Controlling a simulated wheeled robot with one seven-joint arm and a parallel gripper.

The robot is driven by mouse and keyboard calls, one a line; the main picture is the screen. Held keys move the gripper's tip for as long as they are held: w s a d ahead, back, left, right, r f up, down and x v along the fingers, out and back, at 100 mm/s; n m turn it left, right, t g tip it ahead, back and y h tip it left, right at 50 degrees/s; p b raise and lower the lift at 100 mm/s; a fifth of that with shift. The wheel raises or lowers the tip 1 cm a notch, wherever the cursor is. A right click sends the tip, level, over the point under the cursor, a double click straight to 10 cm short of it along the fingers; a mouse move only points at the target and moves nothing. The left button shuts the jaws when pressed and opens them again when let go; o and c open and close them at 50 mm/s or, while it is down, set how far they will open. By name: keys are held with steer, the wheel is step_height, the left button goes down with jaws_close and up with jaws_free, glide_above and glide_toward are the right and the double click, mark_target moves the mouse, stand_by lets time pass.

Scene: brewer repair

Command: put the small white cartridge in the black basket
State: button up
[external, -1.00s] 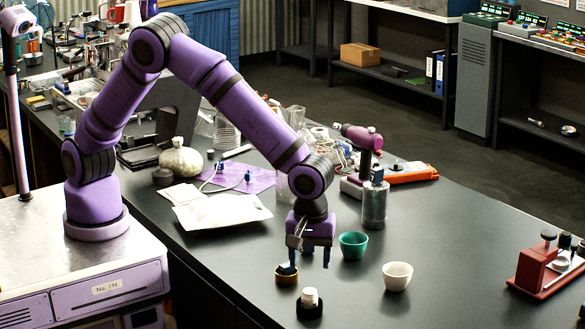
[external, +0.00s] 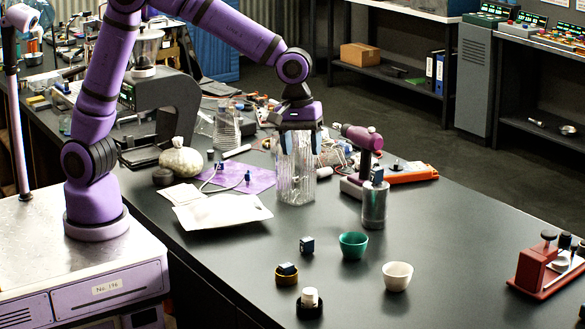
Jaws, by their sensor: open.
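The small white cartridge (external: 310,295) stands upright in the black basket (external: 309,311), near the front edge of the dark table. Its lower part is hidden by the basket's rim. My gripper (external: 299,146) is high above the table, well behind and above the basket. It is open, with its blue fingers apart and nothing seen held between them. Behind its fingers, or just below them in the picture, is a tall clear glass vessel (external: 296,180); I cannot tell whether they touch.
A green cup (external: 353,246) and a white cup (external: 397,277) stand to the right. A metal canister (external: 374,205) stands farther back.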

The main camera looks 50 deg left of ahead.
steer(key=s+a+r+m+t, duration=0.15)
steer(key=a+r, duration=0.35)
steer(key=a, duration=0.8)
steer(key=a+r+m+t, duration=0.15)
steer(key=a+r, duration=0.35)
steer(key=a, duration=0.8)
steer(key=s+a+m+t+y, duration=0.1)
steer(key=s+a+m, duration=0.3)
steer(key=s+a, duration=1.1)
steer(key=shift+a+f+t+y, duration=0.3)
steer(key=shift+a+f+t, duration=0.2)
steer(key=shift+a, duration=0.15)
